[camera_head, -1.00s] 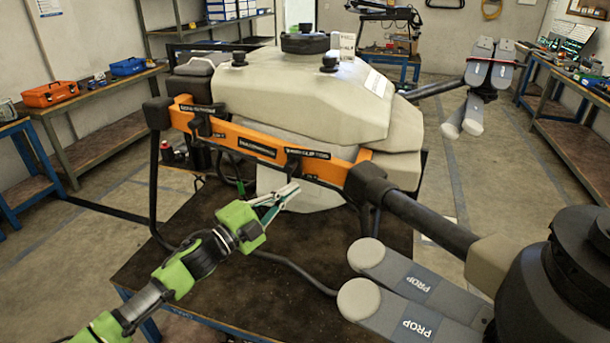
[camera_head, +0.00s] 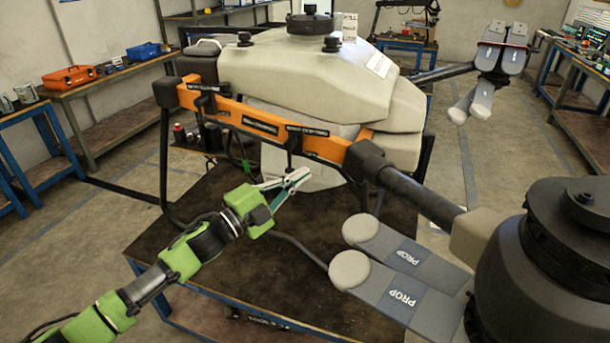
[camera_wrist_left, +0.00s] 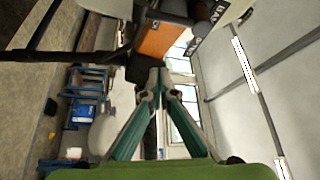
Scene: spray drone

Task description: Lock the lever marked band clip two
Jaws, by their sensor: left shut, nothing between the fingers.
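An orange bar (camera_head: 262,124) with black label plates runs across the front of the drone (camera_head: 315,75). Its right-hand label (camera_head: 308,131) is too small to read surely. A black lever (camera_head: 292,143) hangs at the bar beside that label. Another black clip (camera_head: 205,103) sits at the bar's left end. My left gripper (camera_head: 299,179) is shut and empty, just below the right-hand lever in the head view. In the left wrist view its closed fingertips (camera_wrist_left: 157,75) point up at a black part under the orange bar (camera_wrist_left: 160,38); the fingers partly cover it. My right gripper is not in view.
Grey folded propellers marked PROP (camera_head: 400,265) and a dark motor (camera_head: 555,260) stand close at the right. A black landing-gear tube (camera_head: 164,165) stands left of my left gripper. The drone rests on a dark-topped table (camera_head: 205,265). Side benches stand farther off.

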